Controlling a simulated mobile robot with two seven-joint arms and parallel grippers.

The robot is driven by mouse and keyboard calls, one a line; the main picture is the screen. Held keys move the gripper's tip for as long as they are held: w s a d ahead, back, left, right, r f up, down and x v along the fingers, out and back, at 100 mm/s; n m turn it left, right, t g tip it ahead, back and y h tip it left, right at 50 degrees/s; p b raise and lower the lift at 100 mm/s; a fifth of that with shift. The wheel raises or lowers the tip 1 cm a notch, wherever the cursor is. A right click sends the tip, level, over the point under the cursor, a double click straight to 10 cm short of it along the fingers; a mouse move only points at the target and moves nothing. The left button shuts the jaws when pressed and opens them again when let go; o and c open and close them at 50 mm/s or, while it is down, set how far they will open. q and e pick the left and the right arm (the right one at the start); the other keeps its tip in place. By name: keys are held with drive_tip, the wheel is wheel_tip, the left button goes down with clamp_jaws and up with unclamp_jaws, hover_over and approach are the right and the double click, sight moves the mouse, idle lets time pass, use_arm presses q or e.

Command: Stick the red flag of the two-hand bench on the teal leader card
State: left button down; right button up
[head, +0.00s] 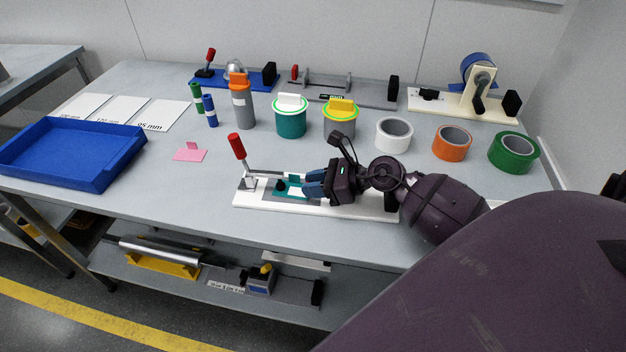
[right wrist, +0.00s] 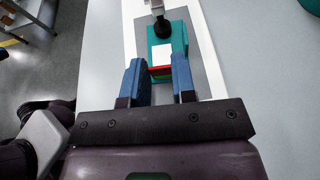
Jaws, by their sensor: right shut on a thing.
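The white two-hand bench (head: 330,208) lies near the table's front, its clamp's red handle (head: 237,147) upright. The teal leader card (head: 281,190) lies flat on it; in the right wrist view (right wrist: 180,38) a black clamp pad (right wrist: 162,28) stands over it and appears to touch it. My right gripper (head: 308,187) reaches in from the right, low over the bench. My left gripper is not in view.
A blue tray (head: 75,182) stands at the left and a pink card (head: 189,154) lies beside it. Behind the bench stand a teal can (head: 291,122), a grey can (head: 339,124) and tape rolls (head: 394,134). The table between tray and bench is mostly clear.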

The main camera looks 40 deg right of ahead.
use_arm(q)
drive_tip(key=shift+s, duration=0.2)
use_arm(e)
drive_tip(key=o, duration=0.8)
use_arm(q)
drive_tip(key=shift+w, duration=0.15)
use_arm(e)
wheel_tip(320, 180, up, 5)
drive_tip(key=shift+f+p, duration=0.15)
drive_tip(key=shift+p, duration=0.5)
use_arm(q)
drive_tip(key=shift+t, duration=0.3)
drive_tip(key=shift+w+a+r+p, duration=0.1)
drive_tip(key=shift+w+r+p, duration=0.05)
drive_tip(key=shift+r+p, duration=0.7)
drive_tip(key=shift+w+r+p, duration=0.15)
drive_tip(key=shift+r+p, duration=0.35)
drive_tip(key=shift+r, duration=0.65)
use_arm(e)
drive_tip(key=shift+r, duration=7.65)
